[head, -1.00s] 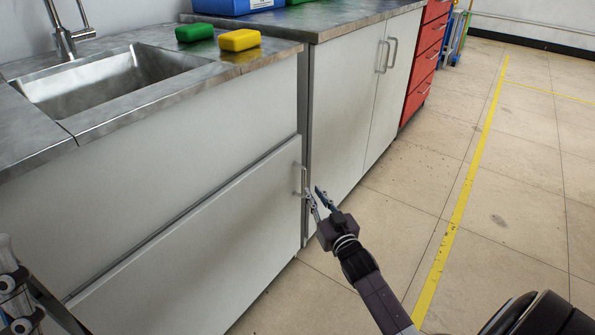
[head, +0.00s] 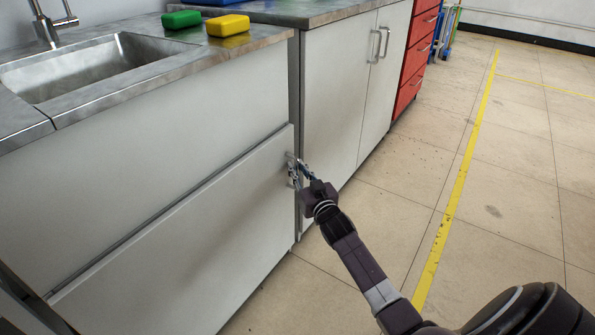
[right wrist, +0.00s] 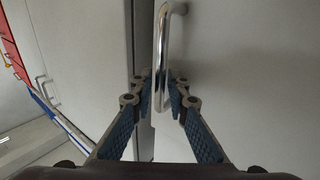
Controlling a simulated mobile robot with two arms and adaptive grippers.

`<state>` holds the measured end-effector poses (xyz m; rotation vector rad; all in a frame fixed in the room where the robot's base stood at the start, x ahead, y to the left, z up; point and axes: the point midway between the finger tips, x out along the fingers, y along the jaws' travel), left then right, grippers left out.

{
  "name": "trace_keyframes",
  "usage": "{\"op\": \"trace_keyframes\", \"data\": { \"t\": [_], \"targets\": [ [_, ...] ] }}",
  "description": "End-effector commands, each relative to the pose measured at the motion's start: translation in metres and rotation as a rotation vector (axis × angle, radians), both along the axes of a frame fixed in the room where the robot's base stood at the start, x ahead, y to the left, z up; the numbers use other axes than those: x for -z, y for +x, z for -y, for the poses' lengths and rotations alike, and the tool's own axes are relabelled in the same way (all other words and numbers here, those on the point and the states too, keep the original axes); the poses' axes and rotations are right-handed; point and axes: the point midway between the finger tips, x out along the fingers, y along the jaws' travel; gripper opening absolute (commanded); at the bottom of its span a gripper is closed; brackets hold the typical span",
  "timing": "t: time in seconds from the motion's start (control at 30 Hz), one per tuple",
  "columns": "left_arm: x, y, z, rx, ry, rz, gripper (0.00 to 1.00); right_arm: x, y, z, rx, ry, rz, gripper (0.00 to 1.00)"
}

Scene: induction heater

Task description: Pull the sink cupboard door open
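The sink cupboard door (head: 190,235) is a pale panel below the sink, and it looks closed. Its upright metal bar handle (right wrist: 162,50) is near the door's right edge. In the head view the handle is mostly hidden behind my right gripper (head: 297,172). In the right wrist view my right gripper (right wrist: 160,92) has one finger on each side of the handle's lower part. The fingers are apart, with a gap beside the bar, so it is open around the handle. My left gripper is not in view.
The steel sink (head: 100,65) is above the door. A green sponge (head: 181,19) and a yellow sponge (head: 229,25) lie on the counter. A neighbouring cupboard (head: 335,95) and red drawers (head: 416,55) stand to the right. The tiled floor (head: 490,190) is clear.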

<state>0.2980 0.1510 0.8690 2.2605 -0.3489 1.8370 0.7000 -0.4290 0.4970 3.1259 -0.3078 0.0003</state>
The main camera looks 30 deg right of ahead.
Motion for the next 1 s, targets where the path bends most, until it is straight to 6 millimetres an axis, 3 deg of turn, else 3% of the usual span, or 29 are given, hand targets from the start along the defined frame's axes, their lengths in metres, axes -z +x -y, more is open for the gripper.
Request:
{"op": "trace_keyframes", "data": {
  "t": [0.17,0.33,1.0],
  "targets": [
    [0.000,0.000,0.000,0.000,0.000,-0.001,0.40,0.000,0.000,0.000,0.000,0.000,-0.001,0.15],
    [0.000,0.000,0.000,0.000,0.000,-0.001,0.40,0.000,0.000,0.000,0.000,0.000,-0.001,0.00],
    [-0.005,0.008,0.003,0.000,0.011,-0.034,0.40,0.000,-0.010,0.007,0.014,0.005,-0.003,0.00]
  ]
}}
